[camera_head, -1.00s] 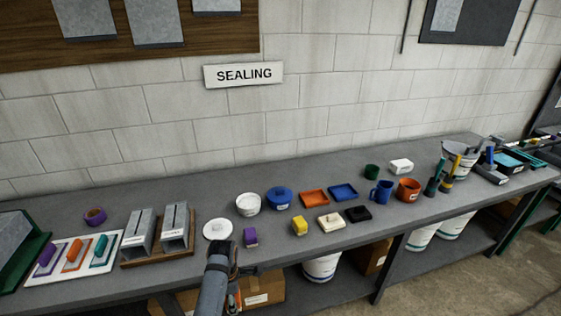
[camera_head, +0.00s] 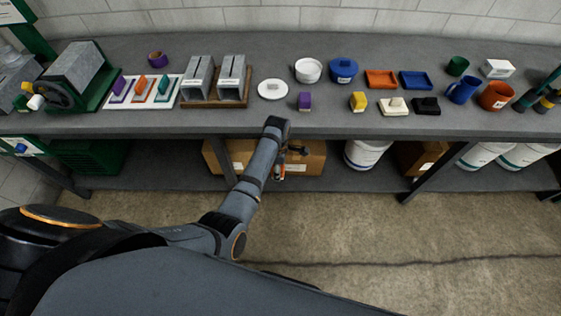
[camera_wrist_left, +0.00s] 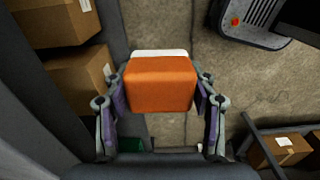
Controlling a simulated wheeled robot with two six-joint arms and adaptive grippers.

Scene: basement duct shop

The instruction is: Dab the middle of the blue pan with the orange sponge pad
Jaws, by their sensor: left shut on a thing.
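The blue pan (camera_head: 416,81), a shallow rectangular tray, lies on the bench right of centre in the head view. The orange sponge pad (camera_wrist_left: 160,85) is between the fingers of my left gripper (camera_wrist_left: 160,100), with a whitish part showing behind it. In the head view my left gripper (camera_head: 280,170) hangs in front of the bench, below its edge, left of the blue pan and well apart from it. There the pad is small and mostly hidden by my wrist. My right gripper is not in view.
An orange pan (camera_head: 381,79) sits left of the blue one. Cardboard boxes (camera_head: 305,161) sit on the lower shelf.

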